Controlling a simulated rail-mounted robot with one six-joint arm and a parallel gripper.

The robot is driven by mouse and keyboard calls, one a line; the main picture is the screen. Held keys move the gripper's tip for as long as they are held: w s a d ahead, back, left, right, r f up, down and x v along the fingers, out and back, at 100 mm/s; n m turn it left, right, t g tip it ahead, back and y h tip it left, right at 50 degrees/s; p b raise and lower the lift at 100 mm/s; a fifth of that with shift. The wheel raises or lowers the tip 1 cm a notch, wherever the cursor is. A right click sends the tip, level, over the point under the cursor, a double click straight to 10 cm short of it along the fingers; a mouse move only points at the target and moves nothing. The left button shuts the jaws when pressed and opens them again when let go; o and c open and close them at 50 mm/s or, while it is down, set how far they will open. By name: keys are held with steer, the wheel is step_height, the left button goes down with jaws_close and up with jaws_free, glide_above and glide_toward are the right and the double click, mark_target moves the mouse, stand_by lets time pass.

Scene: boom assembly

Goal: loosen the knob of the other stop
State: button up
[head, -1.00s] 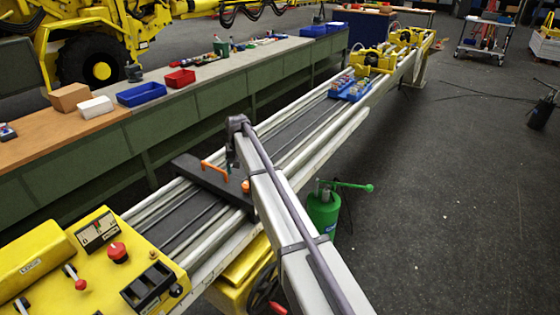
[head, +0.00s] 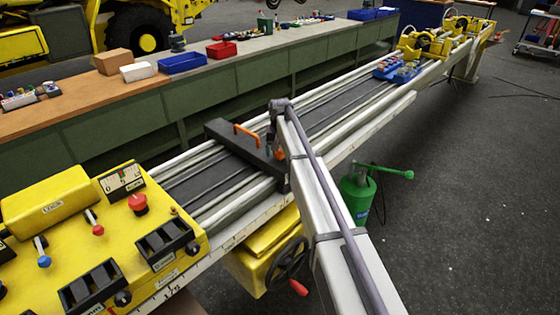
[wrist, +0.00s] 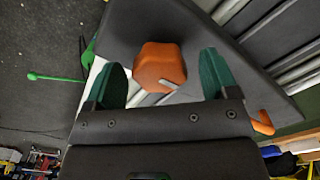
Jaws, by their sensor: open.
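A dark grey stop (head: 222,132) lies across the long rail. It has an orange bent handle (head: 247,131) on top and an orange knob (head: 279,155) at its right end. In the wrist view the knob (wrist: 159,66) is a rounded, many-sided orange block with a thin light strip at its lower edge. My gripper (wrist: 160,58) is open, with one green finger on each side of the knob and a visible gap on both sides. Whether the fingers reach down to its depth is unclear. In the head view my arm hides the gripper.
A yellow control panel (head: 105,215) stands at the near end of the rail. A handwheel (head: 288,265) is below the rail, and a green canister (head: 357,195) stands right of it. A blue tray (head: 398,70) sits farther along the rail. A green workbench (head: 200,105) runs behind.

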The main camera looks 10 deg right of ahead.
steer(key=shift+c, duration=0.5)
steer(key=c, duration=0.8)
